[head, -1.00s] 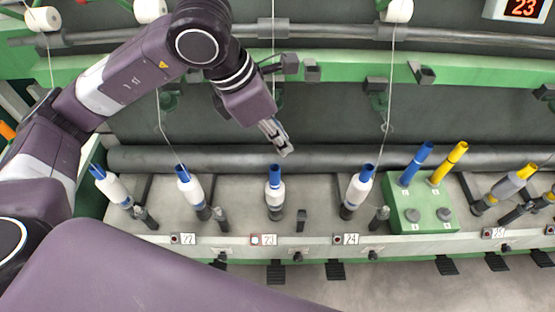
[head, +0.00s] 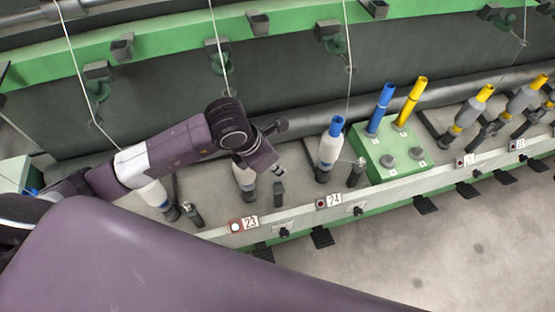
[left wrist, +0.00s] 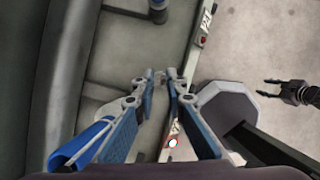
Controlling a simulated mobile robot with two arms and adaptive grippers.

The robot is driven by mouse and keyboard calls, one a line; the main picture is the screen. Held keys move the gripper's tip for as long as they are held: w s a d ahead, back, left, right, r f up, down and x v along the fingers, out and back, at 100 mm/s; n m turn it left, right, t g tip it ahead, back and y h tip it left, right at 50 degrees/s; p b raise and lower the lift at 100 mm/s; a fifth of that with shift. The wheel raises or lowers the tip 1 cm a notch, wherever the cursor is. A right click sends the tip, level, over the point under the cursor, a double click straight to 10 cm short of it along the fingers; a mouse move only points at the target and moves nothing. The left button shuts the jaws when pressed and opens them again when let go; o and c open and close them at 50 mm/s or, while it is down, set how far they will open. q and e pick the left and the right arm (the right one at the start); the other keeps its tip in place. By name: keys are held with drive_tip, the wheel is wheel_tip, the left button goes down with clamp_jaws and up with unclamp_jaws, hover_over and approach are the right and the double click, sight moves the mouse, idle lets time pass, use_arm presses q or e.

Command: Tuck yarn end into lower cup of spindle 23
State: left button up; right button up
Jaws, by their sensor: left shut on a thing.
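Spindle 23 (head: 244,183) carries a white bobbin, partly hidden behind my left wrist. The label 23 (head: 251,222) is on the front rail below it. My left gripper (head: 279,170) is low, just right of this bobbin, fingers slanting down. In the left wrist view its blue-padded fingers (left wrist: 161,78) are nearly together; the yarn end between them is too thin to make out. A yarn line (head: 222,60) comes down and passes behind my wrist. The lower cup at the spindle's foot is not clearly seen. My right gripper (left wrist: 262,87) appears open over the floor.
Spindle 24 (head: 331,150) stands to the right with a blue-topped white bobbin. A green box (head: 390,165) with blue and yellow tubes is further right. A short dark post (head: 279,194) stands right of spindle 23. A dark roller runs behind the spindles.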

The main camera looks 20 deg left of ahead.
use_arm(q)
drive_tip(key=shift+f+b, duration=0.35)
drive_tip(key=shift+f, duration=0.2)
drive_tip(key=shift+f+b, duration=0.95)
drive_tip(key=shift+f, duration=0.55)
drive_tip(key=shift+f+b, duration=1.25)
drive_tip(key=shift+f, duration=0.15)
drive_tip(key=o, duration=0.7)
drive_tip(key=shift+c, duration=0.2)
drive_tip(key=shift+o, duration=0.8)
drive_tip(key=v, duration=1.2)
